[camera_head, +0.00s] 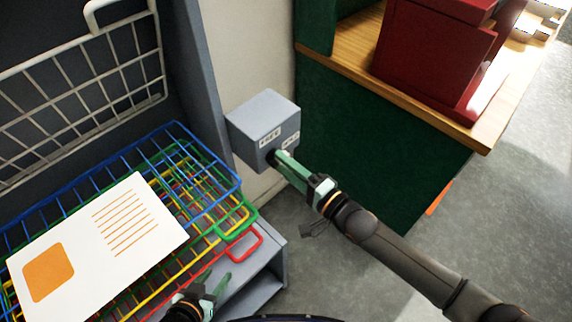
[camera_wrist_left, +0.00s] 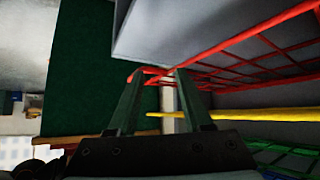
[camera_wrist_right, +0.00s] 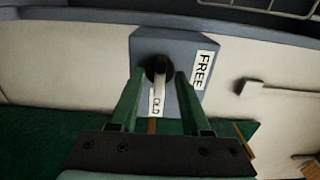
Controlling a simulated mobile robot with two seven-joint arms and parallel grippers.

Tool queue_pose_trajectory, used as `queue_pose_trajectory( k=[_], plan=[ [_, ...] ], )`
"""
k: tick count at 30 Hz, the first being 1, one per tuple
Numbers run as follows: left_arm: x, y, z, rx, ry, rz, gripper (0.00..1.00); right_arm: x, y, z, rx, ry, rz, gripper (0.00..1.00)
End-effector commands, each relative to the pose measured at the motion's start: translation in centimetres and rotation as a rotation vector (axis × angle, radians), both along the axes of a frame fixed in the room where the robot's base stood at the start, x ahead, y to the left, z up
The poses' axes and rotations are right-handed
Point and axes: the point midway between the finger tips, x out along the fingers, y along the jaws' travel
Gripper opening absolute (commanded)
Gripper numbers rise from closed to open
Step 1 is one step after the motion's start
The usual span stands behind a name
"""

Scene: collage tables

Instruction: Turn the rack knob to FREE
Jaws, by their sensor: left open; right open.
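The grey knob box (camera_head: 262,128) is on the pale wall right of the rack. Its front has a FREE label (camera_wrist_right: 203,70) and a second label (camera_wrist_right: 155,103), only partly readable. The black knob (camera_wrist_right: 156,68) has a pale pointer bar that points toward the second label, not toward FREE. My right gripper (camera_head: 280,156) is open at the box, its fingers to either side of the knob in the right wrist view; I cannot tell whether they touch it. My left gripper (camera_head: 216,278) is open and empty, low beside the red wire tray (camera_wrist_left: 240,60).
Blue, green, yellow and red wire trays (camera_head: 205,150) are stacked at left, with a white printed sheet (camera_head: 135,205) on top. A green cabinet (camera_head: 385,140) with a wooden top and red object (camera_head: 430,55) stands right. Grey floor is clear below.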

Motion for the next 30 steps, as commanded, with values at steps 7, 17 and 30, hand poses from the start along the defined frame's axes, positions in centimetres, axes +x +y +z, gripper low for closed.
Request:
queue_pose_trajectory(
  k=[7, 17, 30],
  plan=[
    [0.09, 0.01, 0.04, 0.000, -0.002, 0.000, 0.50, -0.03, -0.03, -0.01, 0.000, 0.000, 0.000, 0.32],
    [0.11, 0.02, 0.05, 0.000, -0.002, 0.001, 0.50, -0.04, -0.04, -0.02, 0.000, 0.000, 0.000, 0.00],
    [0.13, 0.02, 0.09, 0.000, -0.003, 0.001, 0.50, -0.06, -0.06, -0.03, -0.005, -0.004, 0.000, 0.00]
  ],
)
